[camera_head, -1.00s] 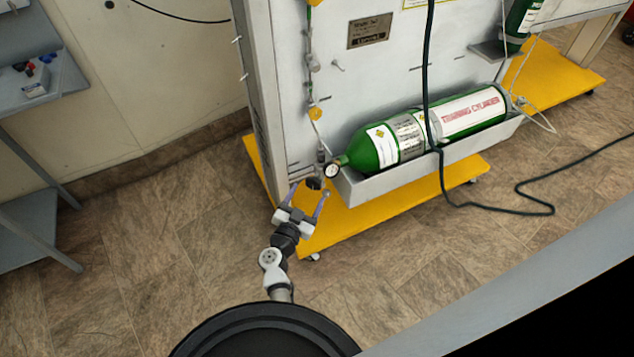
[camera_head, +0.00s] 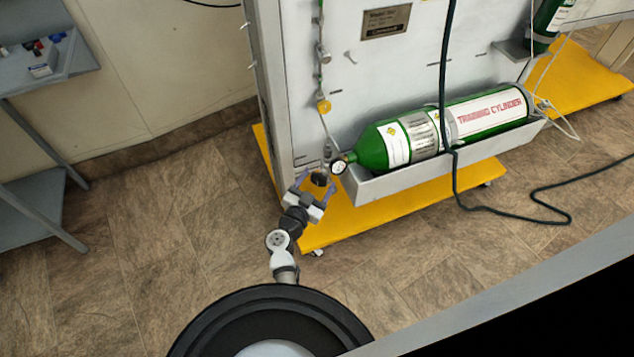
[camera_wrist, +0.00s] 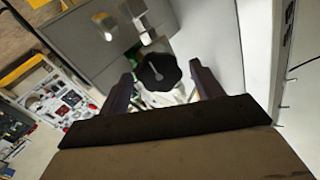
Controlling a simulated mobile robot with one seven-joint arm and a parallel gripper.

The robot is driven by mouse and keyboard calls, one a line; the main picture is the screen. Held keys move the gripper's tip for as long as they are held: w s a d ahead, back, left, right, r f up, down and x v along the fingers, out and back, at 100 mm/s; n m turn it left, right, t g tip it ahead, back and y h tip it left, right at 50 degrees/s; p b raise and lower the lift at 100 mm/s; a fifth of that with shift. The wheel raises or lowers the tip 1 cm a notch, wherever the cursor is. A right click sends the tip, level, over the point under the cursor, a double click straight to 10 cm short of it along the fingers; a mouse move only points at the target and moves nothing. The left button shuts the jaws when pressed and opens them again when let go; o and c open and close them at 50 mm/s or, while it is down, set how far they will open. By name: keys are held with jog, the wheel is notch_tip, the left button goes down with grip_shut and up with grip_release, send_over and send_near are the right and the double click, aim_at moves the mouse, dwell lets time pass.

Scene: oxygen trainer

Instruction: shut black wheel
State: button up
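The black wheel (camera_wrist: 159,72) is a small lobed knob, seen face-on in the wrist view. It also shows in the head view as a dark spot (camera_head: 319,179) beside the gauge at the cylinder's neck. My gripper (camera_head: 317,182) is open, its two purple fingers on either side of the wheel. In the wrist view my gripper (camera_wrist: 163,82) has its fingertips left and right of the wheel, with a gap visible on each side. The green cylinder (camera_head: 372,150) lies in a grey tray (camera_head: 390,186).
A round gauge (camera_head: 339,167) sits right of the wheel. A dark hose (camera_head: 450,110) hangs over the cylinder and runs along the floor. The white panel (camera_head: 290,110) stands behind on a yellow base (camera_head: 350,224). A grey shelf (camera_head: 75,70) is at the left; floor between is clear.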

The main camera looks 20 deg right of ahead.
jog(key=c, duration=0.9)
jog(key=shift+o, duration=0.2)
jog(key=shift+m, duration=0.3)
jog(key=shift+f+m+b, duration=0.15)
jog(key=shift+m+b, duration=0.3)
jog(key=shift+m, duration=5.2)
jog(key=shift+f+m+b, duration=0.1)
jog(key=shift+m+b, duration=0.3)
jog(key=shift+m, duration=5.25)
